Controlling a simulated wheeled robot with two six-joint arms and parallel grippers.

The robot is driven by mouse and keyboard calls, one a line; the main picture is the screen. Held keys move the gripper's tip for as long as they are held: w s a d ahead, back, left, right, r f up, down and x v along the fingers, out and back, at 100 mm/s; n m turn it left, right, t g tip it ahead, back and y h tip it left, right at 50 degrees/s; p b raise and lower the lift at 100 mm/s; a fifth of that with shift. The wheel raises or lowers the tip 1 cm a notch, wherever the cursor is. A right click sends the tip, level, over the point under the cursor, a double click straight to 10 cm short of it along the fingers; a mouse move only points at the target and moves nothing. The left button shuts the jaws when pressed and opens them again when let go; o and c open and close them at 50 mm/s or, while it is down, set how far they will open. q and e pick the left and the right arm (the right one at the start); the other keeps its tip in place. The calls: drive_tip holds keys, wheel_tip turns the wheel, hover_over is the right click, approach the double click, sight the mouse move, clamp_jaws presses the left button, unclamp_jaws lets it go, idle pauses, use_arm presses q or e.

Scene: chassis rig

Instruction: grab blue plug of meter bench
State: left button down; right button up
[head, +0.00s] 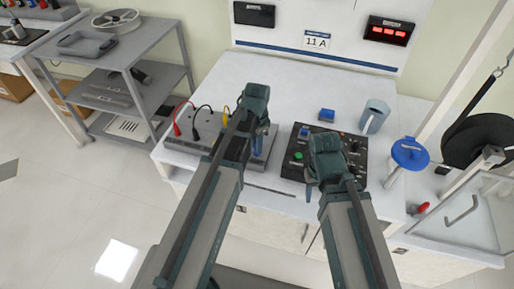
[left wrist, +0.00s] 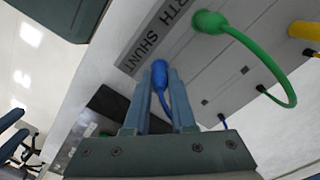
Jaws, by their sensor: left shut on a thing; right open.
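The meter bench (head: 187,143) is a grey panel at the left of the white table, with red, black and yellow plugs in its top. The blue plug (left wrist: 160,70) shows in the left wrist view between the fingertips, its blue cable hanging down between the fingers. My left gripper (head: 262,141) is over the right end of the bench; in its wrist view, the fingers (left wrist: 165,95) are shut on the blue plug. Whether the plug is still seated cannot be told. My right gripper (head: 311,187) is open over the front left of a black control box.
The black control box (head: 293,170) has several knobs and buttons. A blue block (head: 327,115) and a grey jug (head: 374,116) stand behind it. A green plug (left wrist: 208,21) sits near the blue one on the bench. The table's back middle is clear.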

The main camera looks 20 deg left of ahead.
use_arm(q)
drive_tip(key=shift+r+p, duration=0.8)
drive_tip(key=shift+r, duration=0.05)
drive_tip(key=shift+s+d+r+p, duration=0.15)
drive_tip(key=shift+r+p, duration=0.45)
drive_tip(key=shift+s+d+r+p, duration=0.1)
drive_tip(key=shift+s+r+p, duration=0.05)
drive_tip(key=shift+r+p, duration=0.45)
drive_tip(key=s+d+r+p, duration=0.1)
drive_tip(key=s+d, duration=0.9)
drive_tip(key=s, duration=0.1)
drive_tip(key=shift+d, duration=0.25)
